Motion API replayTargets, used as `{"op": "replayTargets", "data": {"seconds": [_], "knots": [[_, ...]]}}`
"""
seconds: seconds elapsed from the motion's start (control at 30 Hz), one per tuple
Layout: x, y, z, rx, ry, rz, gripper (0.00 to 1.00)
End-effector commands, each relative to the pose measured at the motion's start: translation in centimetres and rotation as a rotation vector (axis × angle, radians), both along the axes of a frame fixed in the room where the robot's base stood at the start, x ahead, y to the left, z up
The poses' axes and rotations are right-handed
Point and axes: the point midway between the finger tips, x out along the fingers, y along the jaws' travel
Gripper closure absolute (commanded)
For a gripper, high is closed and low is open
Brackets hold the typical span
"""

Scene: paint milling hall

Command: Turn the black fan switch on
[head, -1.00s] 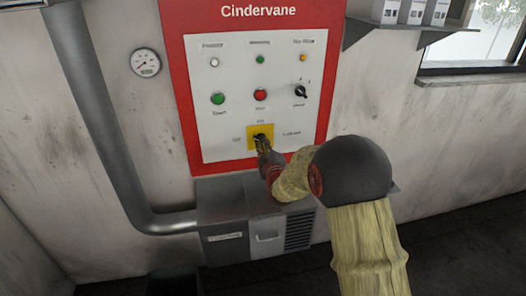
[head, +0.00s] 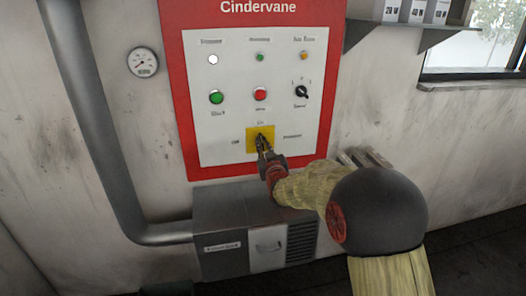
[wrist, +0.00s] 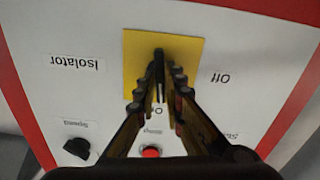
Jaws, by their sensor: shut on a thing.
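The black switch handle (wrist: 158,64) sits on a yellow square plate (wrist: 132,50) on the control panel, with labels reading Off, On and Isolator around it. My gripper (wrist: 161,78) is shut on this handle, with one finger on each side. In the upside-down wrist view the handle stands upright, in line with the On label, which is partly hidden by the fingers. In the head view my gripper (head: 263,143) reaches the yellow plate (head: 252,134) from below and mostly hides the handle. The white lamp (head: 213,59) at the panel's top left looks bright.
Above the plate are a green button (head: 216,97), a red button (head: 260,94) and a black rotary knob (head: 301,91). A grey box (head: 225,225) juts out below the panel. A pipe (head: 95,120) runs at left, and a shelf (head: 405,31) sits at upper right.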

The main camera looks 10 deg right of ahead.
Motion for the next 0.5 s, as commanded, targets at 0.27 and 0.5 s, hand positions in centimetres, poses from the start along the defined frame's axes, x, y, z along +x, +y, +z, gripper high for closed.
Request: {"op": "replayTargets", "data": {"seconds": [0.27,0.5], "knots": [[-0.03,0.0,-0.29,0.125,0.004,-0.001,1.0],[-0.02,0.0,-0.25,0.166,0.004,-0.001,1.0]]}}
